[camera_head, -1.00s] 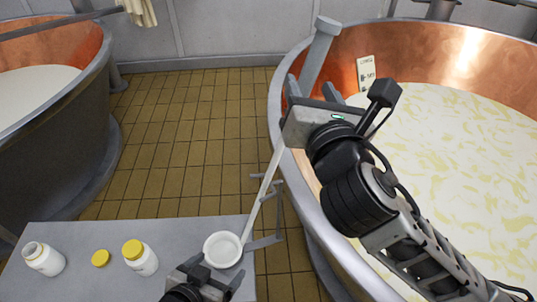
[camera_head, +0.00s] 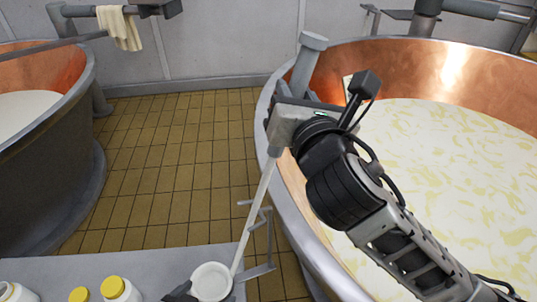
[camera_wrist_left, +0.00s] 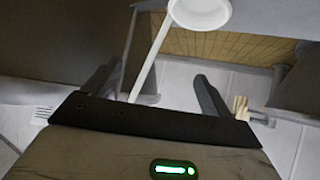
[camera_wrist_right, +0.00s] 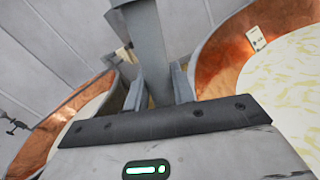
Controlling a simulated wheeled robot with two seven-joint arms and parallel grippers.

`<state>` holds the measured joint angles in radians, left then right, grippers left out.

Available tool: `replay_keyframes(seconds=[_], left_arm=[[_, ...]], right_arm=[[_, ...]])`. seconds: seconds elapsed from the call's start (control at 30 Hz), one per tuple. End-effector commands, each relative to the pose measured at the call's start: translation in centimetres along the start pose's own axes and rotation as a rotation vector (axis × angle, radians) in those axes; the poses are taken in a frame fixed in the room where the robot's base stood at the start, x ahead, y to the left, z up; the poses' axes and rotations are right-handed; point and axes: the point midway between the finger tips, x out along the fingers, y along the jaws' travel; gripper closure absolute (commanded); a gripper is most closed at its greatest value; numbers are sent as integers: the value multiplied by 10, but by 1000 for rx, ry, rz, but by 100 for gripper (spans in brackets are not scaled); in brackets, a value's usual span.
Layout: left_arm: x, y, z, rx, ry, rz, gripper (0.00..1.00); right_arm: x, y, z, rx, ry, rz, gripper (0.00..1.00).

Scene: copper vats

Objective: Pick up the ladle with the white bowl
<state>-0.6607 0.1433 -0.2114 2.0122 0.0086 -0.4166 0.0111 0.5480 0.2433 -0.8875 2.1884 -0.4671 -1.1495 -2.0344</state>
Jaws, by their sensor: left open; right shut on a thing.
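The ladle has a white bowl (camera_head: 211,281) at the bottom of the head view and a long pale handle (camera_head: 257,208). The handle slants up to a thicker grey end with a round cap (camera_head: 313,40). My right gripper (camera_head: 296,90) is shut on this upper part; the right wrist view shows the grey shaft (camera_wrist_right: 150,45) between its fingers. My left gripper (camera_wrist_left: 158,74) is open. In the left wrist view, the handle crosses between its fingers and the bowl (camera_wrist_left: 202,10) is above them; I cannot tell how close. In the head view, the left gripper is mostly cut off beside the bowl.
A grey table (camera_head: 130,263) at the lower left bears jars with yellow lids (camera_head: 117,289). A large copper vat (camera_head: 440,60) of curdy liquid is under my right arm; another (camera_head: 75,150) stands at the left. Tiled floor (camera_head: 170,165) lies open between them.

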Motion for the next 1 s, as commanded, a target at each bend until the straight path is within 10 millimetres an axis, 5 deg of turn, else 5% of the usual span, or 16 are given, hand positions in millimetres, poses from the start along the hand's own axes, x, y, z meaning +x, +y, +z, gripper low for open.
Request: replay_keyframes(seconds=[0.17,0.4,0.7,1.0], left_arm=[[0,0,0,1,0,-1,15],[-2,-1,-2,1,-1,-2,15],[-4,-2,-6,4,-2,-6,15],[-2,-4,-4,4,-2,-9,15]], right_arm=[[0,2,5,0,0,1,100],[-1,12,36,1,-6,4,100],[-40,60,83,4,-7,10,100],[-88,103,95,3,-3,6,100]])
